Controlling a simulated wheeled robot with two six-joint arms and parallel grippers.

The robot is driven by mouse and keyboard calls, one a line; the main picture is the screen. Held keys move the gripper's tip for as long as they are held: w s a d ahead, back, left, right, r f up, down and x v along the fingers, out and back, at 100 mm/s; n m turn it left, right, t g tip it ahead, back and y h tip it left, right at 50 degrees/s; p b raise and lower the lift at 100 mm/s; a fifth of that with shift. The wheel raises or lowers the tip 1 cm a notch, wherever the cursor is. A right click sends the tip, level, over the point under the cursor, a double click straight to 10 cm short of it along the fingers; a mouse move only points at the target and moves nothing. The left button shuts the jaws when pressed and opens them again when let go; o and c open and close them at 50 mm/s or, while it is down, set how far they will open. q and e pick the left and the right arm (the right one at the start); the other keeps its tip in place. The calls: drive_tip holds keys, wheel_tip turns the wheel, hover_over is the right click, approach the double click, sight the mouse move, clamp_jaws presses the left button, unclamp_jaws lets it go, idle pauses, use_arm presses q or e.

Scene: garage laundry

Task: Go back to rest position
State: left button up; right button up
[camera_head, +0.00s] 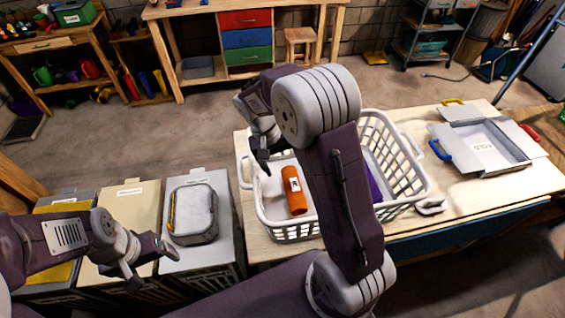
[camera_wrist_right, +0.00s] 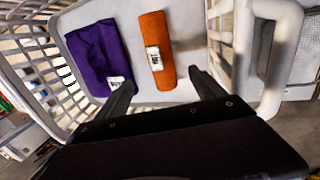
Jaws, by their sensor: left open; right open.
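My left gripper (camera_head: 152,262) is at the lower left of the head view, over the row of bins and close to the grey zipped case. It is open and holds nothing. My right gripper (camera_head: 261,158) is above the left side of the white laundry basket (camera_head: 408,172). In the right wrist view its two fingers (camera_wrist_right: 165,92) are apart, with nothing between them. An orange rolled cloth (camera_head: 294,190) with a white label lies in the basket; it also shows in the wrist view (camera_wrist_right: 156,50). A purple cloth (camera_wrist_right: 97,55) lies beside it, mostly hidden by my right arm in the head view.
The basket stands on a wooden table (camera_head: 465,195). Lidded bins (camera_head: 125,205) stand to the left, one carrying the grey case (camera_head: 193,212). A workbench with coloured drawers (camera_head: 246,40) is behind, across open floor.

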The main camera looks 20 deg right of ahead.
drive_tip(key=shift+r, duration=0.3)
drive_tip(key=shift+r, duration=0.1)
